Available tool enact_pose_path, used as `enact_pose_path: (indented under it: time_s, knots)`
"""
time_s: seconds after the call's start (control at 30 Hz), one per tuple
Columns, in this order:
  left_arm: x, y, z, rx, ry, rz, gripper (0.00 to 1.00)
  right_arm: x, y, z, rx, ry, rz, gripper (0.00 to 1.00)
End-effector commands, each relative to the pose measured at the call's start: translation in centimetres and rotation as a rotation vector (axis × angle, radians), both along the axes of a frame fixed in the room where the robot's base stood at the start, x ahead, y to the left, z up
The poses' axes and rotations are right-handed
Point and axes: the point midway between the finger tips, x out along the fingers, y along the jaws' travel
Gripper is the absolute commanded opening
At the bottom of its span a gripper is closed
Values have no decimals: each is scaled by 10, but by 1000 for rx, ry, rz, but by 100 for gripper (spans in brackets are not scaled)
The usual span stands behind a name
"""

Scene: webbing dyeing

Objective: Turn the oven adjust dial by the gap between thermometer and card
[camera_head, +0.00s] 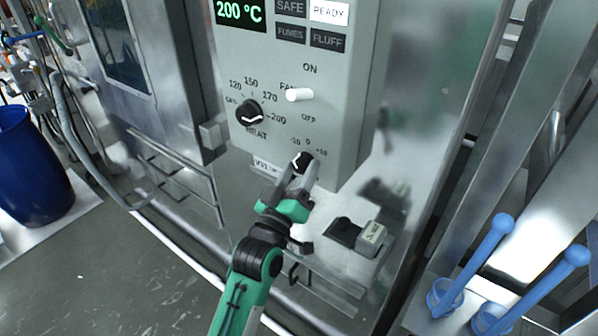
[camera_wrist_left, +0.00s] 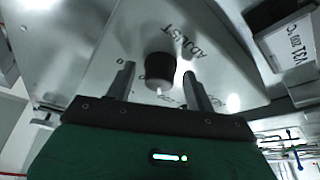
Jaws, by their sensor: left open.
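The adjust dial (camera_head: 302,160) is a small black knob at the lower edge of the grey oven panel, under a scale with -10, 0 and +10. My left gripper (camera_head: 301,171) is open, with a finger on each side of the dial. In the left wrist view the dial (camera_wrist_left: 160,67) stands between the open fingers, with visible gaps on both sides. The thermometer display (camera_head: 240,12) reads 200 °C in green. The card (camera_head: 263,165) is partly cut off in the head view; in the wrist view the card (camera_wrist_left: 298,45) appears to read V31 200 °C. My right gripper is out of view.
The black heat dial (camera_head: 249,113) and white on/off switch (camera_head: 299,95) sit above the adjust dial. A black-and-grey block (camera_head: 357,236) is at the lower right. Blue ladles (camera_head: 487,246) stand right; a blue barrel (camera_head: 30,165) stands left.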

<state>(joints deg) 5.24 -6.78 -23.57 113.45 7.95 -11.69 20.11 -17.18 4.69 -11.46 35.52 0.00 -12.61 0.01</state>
Motion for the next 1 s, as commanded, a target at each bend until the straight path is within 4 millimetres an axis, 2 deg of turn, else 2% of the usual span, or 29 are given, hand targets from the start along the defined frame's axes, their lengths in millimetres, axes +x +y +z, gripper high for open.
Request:
enact_pose_path:
  time_s: [0.17, 0.6, 0.8, 1.0]
  knots:
    - [-17, 8, -12, 1, 2, 0, 54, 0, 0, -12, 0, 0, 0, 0]
    - [-97, 44, -42, 1, 3, -1, 54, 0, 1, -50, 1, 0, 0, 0]
    - [-114, 52, -46, 1, 1, 0, 54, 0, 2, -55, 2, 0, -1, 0]
    - [-118, 53, -46, 1, 1, 0, 54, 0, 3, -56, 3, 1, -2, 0]
